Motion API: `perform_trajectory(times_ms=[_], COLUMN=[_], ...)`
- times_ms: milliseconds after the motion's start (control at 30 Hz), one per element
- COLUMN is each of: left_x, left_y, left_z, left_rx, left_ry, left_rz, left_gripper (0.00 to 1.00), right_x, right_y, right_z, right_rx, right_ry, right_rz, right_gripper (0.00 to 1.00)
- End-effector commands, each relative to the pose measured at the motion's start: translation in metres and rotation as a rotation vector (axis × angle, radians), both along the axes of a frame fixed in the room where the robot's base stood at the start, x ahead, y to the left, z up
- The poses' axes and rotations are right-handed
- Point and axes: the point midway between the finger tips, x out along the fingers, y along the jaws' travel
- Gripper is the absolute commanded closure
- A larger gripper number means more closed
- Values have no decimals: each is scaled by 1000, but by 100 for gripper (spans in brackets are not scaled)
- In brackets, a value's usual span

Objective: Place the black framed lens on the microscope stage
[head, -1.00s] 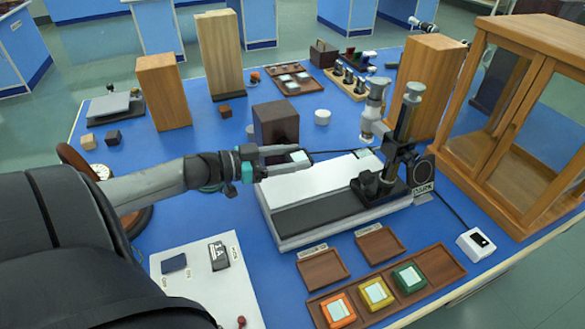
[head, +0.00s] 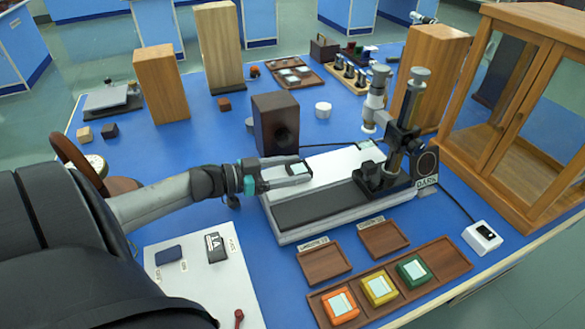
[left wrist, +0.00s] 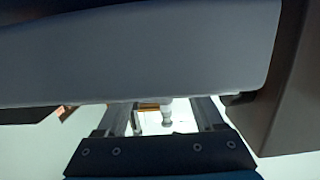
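My left gripper (head: 296,172) reaches in from the left over the white panel of the bench instrument. The black framed lens (head: 299,169), a small dark square frame with a pale pane, sits between its fingertips; the fingers appear closed on it. The microscope (head: 403,130), a grey and black column with a silver tube, stands right of the gripper on a long base with a white panel (head: 338,168) and a black panel (head: 318,206). Which surface is the stage is unclear. The left wrist view shows both fingers (left wrist: 165,118), partly covered by a grey body. My right gripper is out of view.
A dark brown box (head: 275,122) stands just behind the gripper. A wooden tray (head: 447,262) with orange, yellow and green framed pieces lies in front. A glass-doored wooden cabinet (head: 528,115) stands at right. A white board (head: 205,270) lies front left.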

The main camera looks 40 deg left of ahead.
Motion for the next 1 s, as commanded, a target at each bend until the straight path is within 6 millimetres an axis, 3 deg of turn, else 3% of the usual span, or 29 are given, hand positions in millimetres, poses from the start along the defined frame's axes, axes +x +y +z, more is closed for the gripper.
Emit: perform_trajectory(times_ms=[167, 567, 1000], left_x=[0, -5, -66], left_y=[0, 2, 34], left_z=[0, 3, 15], left_rx=[0, -1, 0], left_ry=[0, 3, 5], left_rz=[0, 1, 3], left_gripper=[9, 8, 8], right_x=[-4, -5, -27], right_y=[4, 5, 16], right_z=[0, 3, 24], right_rx=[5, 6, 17], right_ry=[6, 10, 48], right_rz=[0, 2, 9], right_gripper=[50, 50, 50])
